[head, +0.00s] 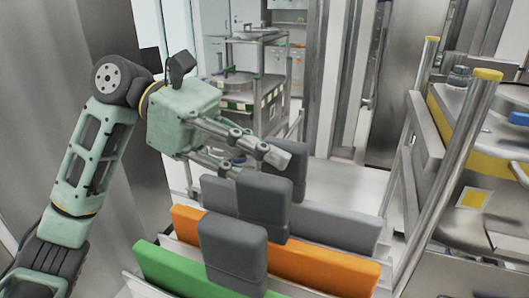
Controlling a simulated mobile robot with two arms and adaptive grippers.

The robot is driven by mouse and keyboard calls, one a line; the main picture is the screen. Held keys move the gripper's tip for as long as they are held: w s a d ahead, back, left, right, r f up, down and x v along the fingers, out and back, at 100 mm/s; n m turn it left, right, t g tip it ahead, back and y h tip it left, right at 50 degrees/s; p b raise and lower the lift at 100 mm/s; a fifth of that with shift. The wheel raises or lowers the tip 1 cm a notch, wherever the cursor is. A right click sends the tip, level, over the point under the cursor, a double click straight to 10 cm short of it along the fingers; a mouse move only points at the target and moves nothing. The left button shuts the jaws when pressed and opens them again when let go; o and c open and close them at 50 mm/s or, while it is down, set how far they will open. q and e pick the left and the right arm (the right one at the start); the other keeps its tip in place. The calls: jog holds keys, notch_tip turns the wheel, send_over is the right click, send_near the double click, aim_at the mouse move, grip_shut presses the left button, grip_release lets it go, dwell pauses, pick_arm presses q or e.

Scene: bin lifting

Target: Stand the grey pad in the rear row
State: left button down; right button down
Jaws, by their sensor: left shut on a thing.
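Three dark grey pads stand upright, one behind another. The front grey pad (233,248) is at the green row (165,265), the middle grey pad (264,203) is at the orange row (325,268), and the rearmost grey pad (291,180) is at the grey rear row (340,228). My left gripper (257,165) reaches in from the left, at the top of the rearmost pad, and seems shut on it. One finger overlaps that pad; the other fingertip ends by the middle pad's top left corner. The rearmost pad's foot is hidden. My right gripper is not in view.
A metal frame with yellow-capped posts (472,140) and shelves stands close on the right. A cart (255,105) with a round-lidded container stands at the back. A grey wall or column is behind my left arm. Open floor shows between rows and frame.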

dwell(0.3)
pick_arm(q)
jog(key=c, duration=1.5)
grip_release()
jog(key=shift+c, duration=0.2)
jog(key=shift+f, duration=0.15)
jog(key=v, duration=1.2)
